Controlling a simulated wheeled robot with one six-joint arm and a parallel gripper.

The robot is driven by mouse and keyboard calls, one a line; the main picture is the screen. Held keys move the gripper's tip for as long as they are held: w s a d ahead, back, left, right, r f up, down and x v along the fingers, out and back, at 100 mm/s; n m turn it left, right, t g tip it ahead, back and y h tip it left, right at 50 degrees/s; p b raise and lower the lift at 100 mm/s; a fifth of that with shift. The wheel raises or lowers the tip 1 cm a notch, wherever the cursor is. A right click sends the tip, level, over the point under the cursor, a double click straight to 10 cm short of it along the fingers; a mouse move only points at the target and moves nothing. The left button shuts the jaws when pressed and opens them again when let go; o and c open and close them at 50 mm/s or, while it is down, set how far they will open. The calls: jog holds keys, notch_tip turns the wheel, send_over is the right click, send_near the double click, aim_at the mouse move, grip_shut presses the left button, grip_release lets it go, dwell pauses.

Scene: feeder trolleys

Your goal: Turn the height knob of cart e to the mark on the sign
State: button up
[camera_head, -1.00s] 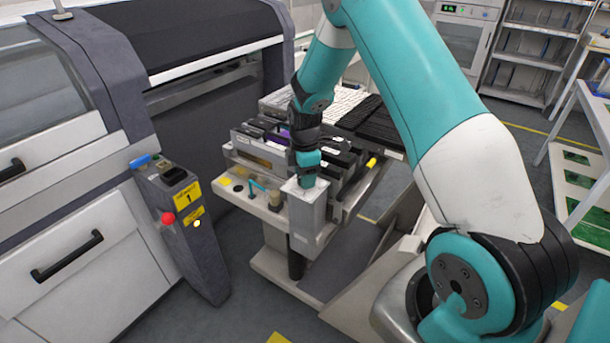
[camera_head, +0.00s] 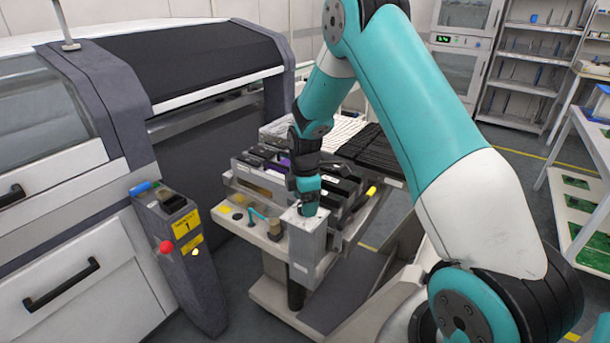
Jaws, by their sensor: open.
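The trolley (camera_head: 262,293) stands at the machine, with a row of feeders on top. I cannot read a letter on it, so I cannot tell if it is cart e. A grey upright box (camera_head: 309,250) rises at its near corner, with a small white label on its front. My gripper (camera_head: 309,208) points down at the top of this box, at or just above it. No sign with a readable height mark shows.
A control post (camera_head: 185,262) with a red button and a yellow plate marked 1 stands left of the trolley. The large machine (camera_head: 85,265) fills the left side. A white rack (camera_head: 572,195) with green boards is at right. Floor is free between post and trolley.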

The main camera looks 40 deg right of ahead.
notch_tip(320, 180, up, 16)
jog(key=b, duration=0.1)
jog(key=shift+r+b, duration=0.25)
jog(key=shift+b, duration=0.15)
jog(key=s+a+r+m+y, duration=0.1)
jog(key=s+a+r+m, duration=0.1)
jog(key=s+a, duration=0.6)
jog(key=s+a+r+m+y, duration=0.1)
jog(key=s+a+r+m, duration=0.15)
jog(key=s+a, duration=0.5)
jog(key=s+a+m+y, duration=0.1)
jog(key=s+a, duration=0.3)
jog(key=s, duration=0.2)
jog(key=s+a+m+y, duration=0.1)
jog(key=s+a+m, duration=0.1)
jog(key=s+a, duration=0.2)
jog(key=s, duration=0.3)
jog(key=shift+a+f, duration=0.15)
jog(key=shift+a, duration=0.15)
